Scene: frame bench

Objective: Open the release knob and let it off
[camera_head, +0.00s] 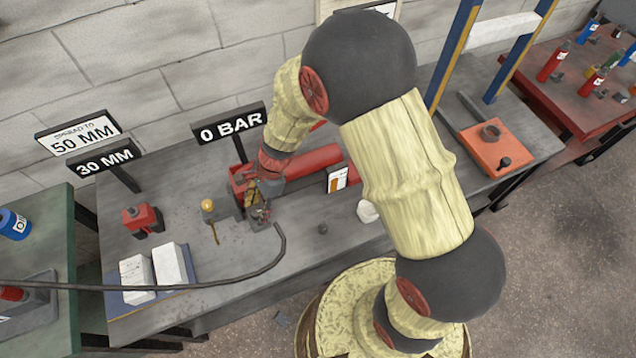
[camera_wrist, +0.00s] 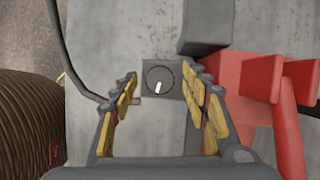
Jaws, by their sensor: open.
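The release knob (camera_wrist: 158,80) is a dark round dial with a white mark, set on a small grey block, in the wrist view. The mark points down and slightly left. My gripper (camera_wrist: 163,77) is open, with one finger on each side of the knob and a visible gap to it on both sides. I cannot tell how far above the knob the fingertips are. In the head view my gripper (camera_head: 261,212) is low over the bench beside the red pump cylinder (camera_head: 312,161), and the knob is hidden there. A sign (camera_head: 229,123) behind reads "0 BAR".
A black hose (camera_head: 268,266) curves across the grey bench (camera_head: 325,215). A yellow-balled lever (camera_head: 208,206) stands left of my gripper. A red tool (camera_head: 141,217) and white blocks (camera_head: 172,264) lie farther left. A red part (camera_wrist: 285,95) is close right of my fingers.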

